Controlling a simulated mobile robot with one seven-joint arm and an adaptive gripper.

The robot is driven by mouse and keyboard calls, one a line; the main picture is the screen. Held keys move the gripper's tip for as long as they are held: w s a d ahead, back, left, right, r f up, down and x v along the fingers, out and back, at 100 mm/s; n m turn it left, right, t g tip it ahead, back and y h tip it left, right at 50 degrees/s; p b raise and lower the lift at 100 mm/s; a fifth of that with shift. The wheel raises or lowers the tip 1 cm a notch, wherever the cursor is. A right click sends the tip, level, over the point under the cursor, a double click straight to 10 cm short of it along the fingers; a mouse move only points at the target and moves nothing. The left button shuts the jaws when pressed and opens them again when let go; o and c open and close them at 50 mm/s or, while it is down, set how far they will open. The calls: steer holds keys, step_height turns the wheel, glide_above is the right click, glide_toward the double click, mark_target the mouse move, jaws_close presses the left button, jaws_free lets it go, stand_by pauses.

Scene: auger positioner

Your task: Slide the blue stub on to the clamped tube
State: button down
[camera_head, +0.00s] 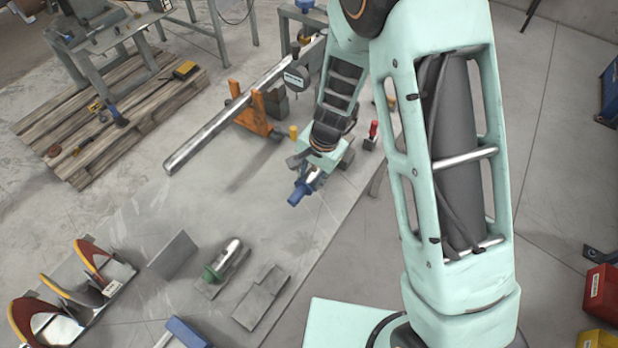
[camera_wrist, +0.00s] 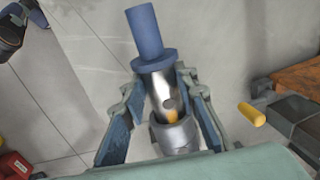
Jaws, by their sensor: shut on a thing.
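My gripper (camera_head: 312,178) is shut on the blue stub (camera_head: 298,194), which points down and left in the head view. In the wrist view, the blue stub (camera_wrist: 147,35) has a blue rod and collar at the top and a shiny metal sleeve below, between the two fingers of my gripper (camera_wrist: 158,88). The lower end of the sleeve is partly hidden by the wrist. The clamped tube (camera_head: 215,130) is a long silver tube up and left of my gripper. It passes through an orange stand (camera_head: 257,112). The stub and the tube are apart.
A green-collared metal stub (camera_head: 222,266) lies on a grey block, beside an empty-looking grey block (camera_head: 262,297). Red-and-yellow curved auger flights (camera_head: 60,290) lie at lower left. A pallet (camera_head: 110,110) stands at upper left. A yellow peg (camera_wrist: 251,114) is right of my gripper.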

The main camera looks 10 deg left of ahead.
steer(key=shift+w+d+r, duration=0.1)
steer(key=shift+w+d, duration=0.15)
steer(key=shift+w, duration=0.4)
steer(key=shift+w+d+f, duration=0.1)
steer(key=shift+w+d, duration=0.15)
steer(key=shift+w, duration=0.45)
steer(key=shift+w+d+r, duration=0.1)
steer(key=shift+w+d, duration=0.15)
steer(key=shift+w, duration=0.4)
steer(key=c, duration=1.5)
jaws_free()
steer(key=shift+w+d, duration=0.1)
steer(key=shift+o, duration=0.2)
steer(key=shift+d+r, duration=0.1)
steer(key=shift+r, duration=0.35)
step_height(320, 180, up, 11)
steer(key=s+d, duration=0.1)
steer(key=shift+s+d, duration=0.25)
steer(key=shift+d, duration=0.05)
steer(key=shift+f, duration=0.1)
steer(key=shift+c, duration=0.4)
